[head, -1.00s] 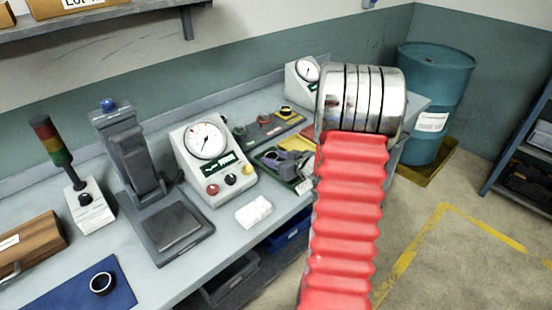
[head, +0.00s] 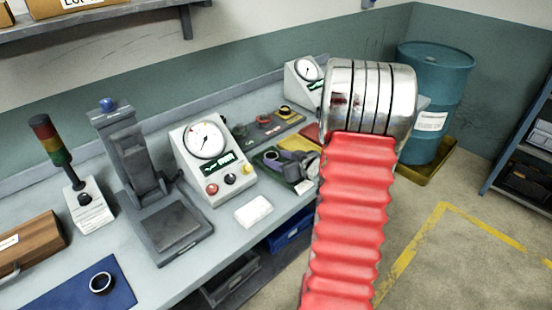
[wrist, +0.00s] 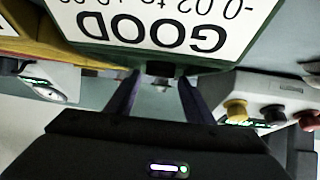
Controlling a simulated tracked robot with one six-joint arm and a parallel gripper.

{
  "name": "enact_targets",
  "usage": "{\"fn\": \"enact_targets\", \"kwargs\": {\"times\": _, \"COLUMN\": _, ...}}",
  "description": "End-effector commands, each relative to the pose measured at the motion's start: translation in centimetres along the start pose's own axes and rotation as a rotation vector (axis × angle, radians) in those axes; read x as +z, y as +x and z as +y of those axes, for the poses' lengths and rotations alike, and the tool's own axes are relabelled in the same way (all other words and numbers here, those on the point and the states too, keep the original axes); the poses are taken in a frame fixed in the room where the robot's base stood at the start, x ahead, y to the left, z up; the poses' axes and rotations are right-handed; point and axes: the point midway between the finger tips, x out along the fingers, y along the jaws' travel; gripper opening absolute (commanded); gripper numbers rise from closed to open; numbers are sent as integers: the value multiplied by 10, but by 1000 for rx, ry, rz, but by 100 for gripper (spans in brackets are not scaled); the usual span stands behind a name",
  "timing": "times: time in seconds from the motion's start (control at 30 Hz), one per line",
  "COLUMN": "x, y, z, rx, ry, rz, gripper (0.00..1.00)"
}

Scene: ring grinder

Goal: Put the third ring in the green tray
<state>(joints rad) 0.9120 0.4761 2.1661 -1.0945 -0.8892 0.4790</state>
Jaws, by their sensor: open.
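The green tray (head: 262,166) stands at the right end of the bench, with a white label on its front edge. A dark ring (head: 271,157) shows in its left part. In the wrist view the open fingers (wrist: 160,88) point at the tray (wrist: 160,62), whose large "GOOD" label (wrist: 150,30) shows upside down. No ring is seen between the fingers. Another dark ring (head: 102,283) lies on the blue mat (head: 60,300). I cannot tell which ring is the third.
The gauge box (head: 213,160) and grey press stand (head: 165,215) are left of the tray. A white block (head: 253,211) sits near the front edge. Blue bin (head: 290,232) is below the bench.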

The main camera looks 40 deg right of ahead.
Motion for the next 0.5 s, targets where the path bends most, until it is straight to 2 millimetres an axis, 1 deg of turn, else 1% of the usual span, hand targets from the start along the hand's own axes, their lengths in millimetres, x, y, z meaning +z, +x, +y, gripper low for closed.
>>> {"fn": "enact_targets", "kwargs": {"times": 0.03, "x": 0, "y": -9, "z": 1, "rx": 3, "ry": 0, "rz": 0, "gripper": 48}}
{"fn": "enact_targets", "kwargs": {"times": 0.1, "x": 0, "y": -21, "z": 1, "rx": 4, "ry": 0, "rz": 0, "gripper": 48}}
{"fn": "enact_targets", "kwargs": {"times": 0.4, "x": 0, "y": -70, "z": 1, "rx": 4, "ry": -1, "rz": 1, "gripper": 48}}
{"fn": "enact_targets", "kwargs": {"times": 0.5, "x": -1, "y": -84, "z": 1, "rx": 4, "ry": -1, "rz": 1, "gripper": 48}}
